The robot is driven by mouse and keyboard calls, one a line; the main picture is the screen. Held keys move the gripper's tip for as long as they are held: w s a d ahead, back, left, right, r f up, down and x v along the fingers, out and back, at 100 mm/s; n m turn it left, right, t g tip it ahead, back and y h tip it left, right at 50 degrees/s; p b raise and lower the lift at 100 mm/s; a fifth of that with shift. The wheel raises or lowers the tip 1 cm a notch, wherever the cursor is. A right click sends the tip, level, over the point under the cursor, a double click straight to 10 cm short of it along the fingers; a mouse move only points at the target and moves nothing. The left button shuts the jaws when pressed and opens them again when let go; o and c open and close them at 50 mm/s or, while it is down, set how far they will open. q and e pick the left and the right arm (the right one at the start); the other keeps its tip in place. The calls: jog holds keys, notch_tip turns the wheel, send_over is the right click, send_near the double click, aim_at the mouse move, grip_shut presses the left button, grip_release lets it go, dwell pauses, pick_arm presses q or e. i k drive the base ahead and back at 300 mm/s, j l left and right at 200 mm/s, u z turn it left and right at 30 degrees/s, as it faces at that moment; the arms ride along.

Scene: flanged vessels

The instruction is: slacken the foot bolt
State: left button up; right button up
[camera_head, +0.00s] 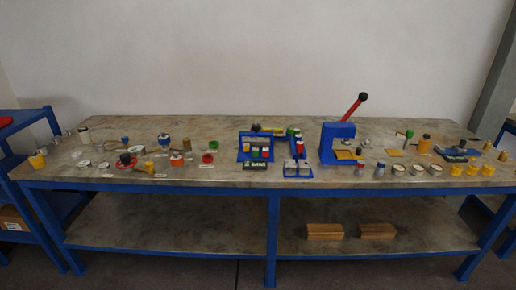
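A long workbench (222,180) with a worn grey-brown top and blue frame spans the view. Many small parts stand on it, too small to tell a foot bolt apart for sure. A blue press (337,143) with a red lever (353,107) and black knob stands right of centre. A blue fixture (254,147) holding small coloured pieces stands near the middle. A low blue base (457,154) with a dark knob lies at the right. Neither of my grippers is in view.
Small jars, lids and yellow cups (472,171) line the front right edge. More small parts spread over the left half, with a red ring (208,158) among them. Two wooden blocks (325,231) lie on the lower shelf. The back strip of the top is mostly clear.

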aim_at(256, 127)
jog(key=i+l+z, duration=0.1)
jog(key=i+z, duration=0.2)
jog(key=i, duration=0.55)
